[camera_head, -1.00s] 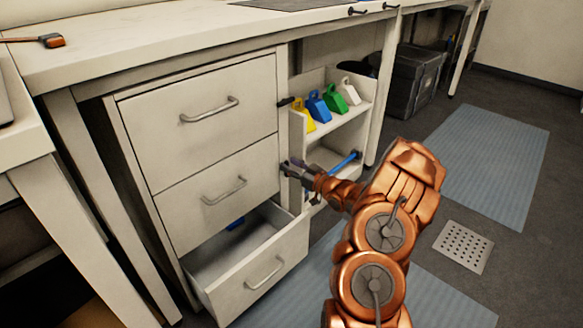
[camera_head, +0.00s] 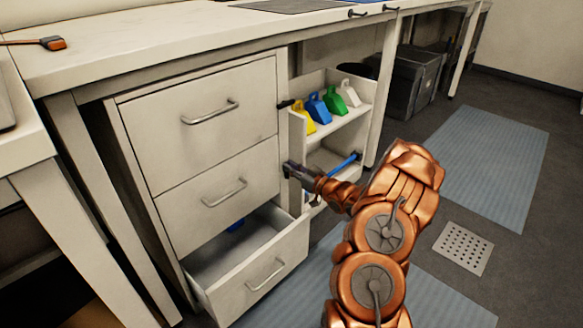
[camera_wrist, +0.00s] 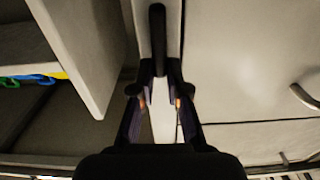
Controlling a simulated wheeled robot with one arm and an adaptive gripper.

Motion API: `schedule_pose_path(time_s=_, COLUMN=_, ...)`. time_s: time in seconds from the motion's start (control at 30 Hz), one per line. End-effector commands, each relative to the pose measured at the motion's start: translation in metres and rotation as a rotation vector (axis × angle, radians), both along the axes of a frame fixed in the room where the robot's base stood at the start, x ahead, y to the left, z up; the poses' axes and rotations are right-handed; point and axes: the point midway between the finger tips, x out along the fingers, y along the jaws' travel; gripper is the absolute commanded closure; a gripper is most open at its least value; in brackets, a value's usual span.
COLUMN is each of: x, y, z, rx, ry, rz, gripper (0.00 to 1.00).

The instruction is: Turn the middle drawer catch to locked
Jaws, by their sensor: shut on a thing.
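The middle drawer (camera_head: 180,207) is closed, with a bar handle (camera_head: 225,193) on its pale front. Its catch, a dark elongated piece (camera_wrist: 157,35), stands upright in the picture on the cabinet's edge strip in the wrist view. My gripper (camera_wrist: 160,72) is shut on the lower part of the catch, one finger on each side. In the head view my gripper (camera_head: 288,169) is at the right edge of the middle drawer and hides the catch.
The bottom drawer (camera_head: 265,270) is pulled open below my gripper, with a blue thing inside. The top drawer (camera_head: 200,120) is closed, with a dark catch (camera_head: 285,103) at its right. A shelf unit (camera_head: 345,120) with coloured scoops stands close on the right.

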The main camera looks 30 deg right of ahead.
Motion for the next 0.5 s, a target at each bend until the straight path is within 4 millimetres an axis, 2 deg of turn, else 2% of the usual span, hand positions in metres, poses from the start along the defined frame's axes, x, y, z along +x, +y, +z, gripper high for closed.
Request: schedule_pose_path(time_s=0.5, x=0.0003, y=-0.0051, z=0.0051, rx=0.228, ry=0.059, rz=0.001, gripper=1.00)
